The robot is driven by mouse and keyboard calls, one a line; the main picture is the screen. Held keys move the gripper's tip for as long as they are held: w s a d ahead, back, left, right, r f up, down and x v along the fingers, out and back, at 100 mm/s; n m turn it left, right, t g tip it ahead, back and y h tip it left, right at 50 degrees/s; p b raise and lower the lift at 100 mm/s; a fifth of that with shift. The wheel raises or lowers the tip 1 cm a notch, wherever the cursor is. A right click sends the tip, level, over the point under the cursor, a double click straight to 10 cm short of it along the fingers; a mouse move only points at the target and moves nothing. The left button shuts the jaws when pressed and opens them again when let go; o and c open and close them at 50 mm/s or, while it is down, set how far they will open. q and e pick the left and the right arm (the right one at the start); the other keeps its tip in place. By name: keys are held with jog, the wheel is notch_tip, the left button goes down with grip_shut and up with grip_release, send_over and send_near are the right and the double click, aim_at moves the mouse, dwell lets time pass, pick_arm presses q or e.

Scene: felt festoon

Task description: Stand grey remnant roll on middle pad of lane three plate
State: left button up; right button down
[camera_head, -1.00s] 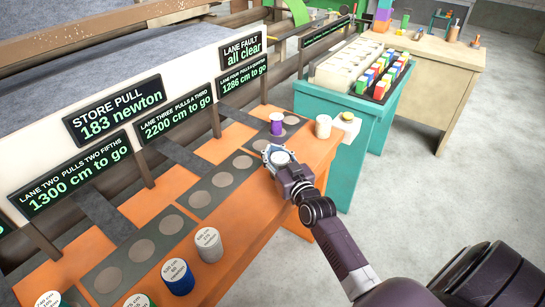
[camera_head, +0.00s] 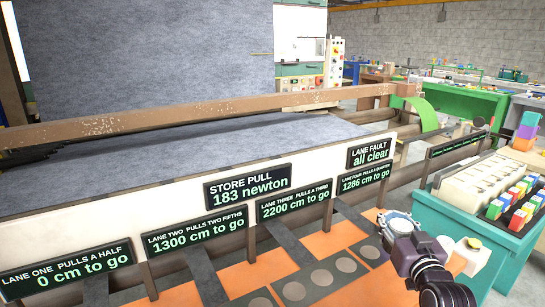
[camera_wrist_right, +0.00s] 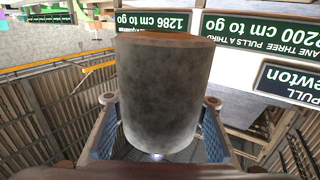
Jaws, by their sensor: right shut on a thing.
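My right gripper (camera_head: 396,222) is shut on the grey remnant roll, above the orange bench at the right. In the right wrist view the grey roll (camera_wrist_right: 158,95) is large and mottled, between the two fingers. In the head view the gripper hides most of the roll. The lane three plate is a dark strip on the bench below the "LANE THREE" sign (camera_head: 294,201), with three round pads. Its middle pad (camera_head: 320,277) is bare, lower left of the gripper. My left gripper is not in view.
Lane signs stand on posts along the back of the orange bench (camera_head: 272,265). A lane four pad (camera_head: 369,252) shows beside the gripper.

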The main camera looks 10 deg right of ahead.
jog(key=s+a+f+n+y, duration=0.1)
jog(key=s+a+f+y, duration=0.1)
jog(key=s+a+f, duration=0.65)
jog(key=s+a, duration=0.5)
jog(key=s, duration=0.4)
jog(key=s+a, duration=0.5)
jog(key=s, duration=0.4)
jog(key=w+a+r+n+g+y, duration=0.2)
jog(key=w+a+n+g+y, duration=0.2)
jog(key=a+n+y, duration=0.2)
jog(key=w+a+r+n+g+y, duration=0.2)
jog(key=a+n+g+y, duration=0.3)
jog(key=a+y, duration=0.5)
jog(key=shift+w+a+n+g, duration=0.3)
jog(key=shift+w+a+n, duration=0.3)
jog(key=shift+w+n, duration=0.35)
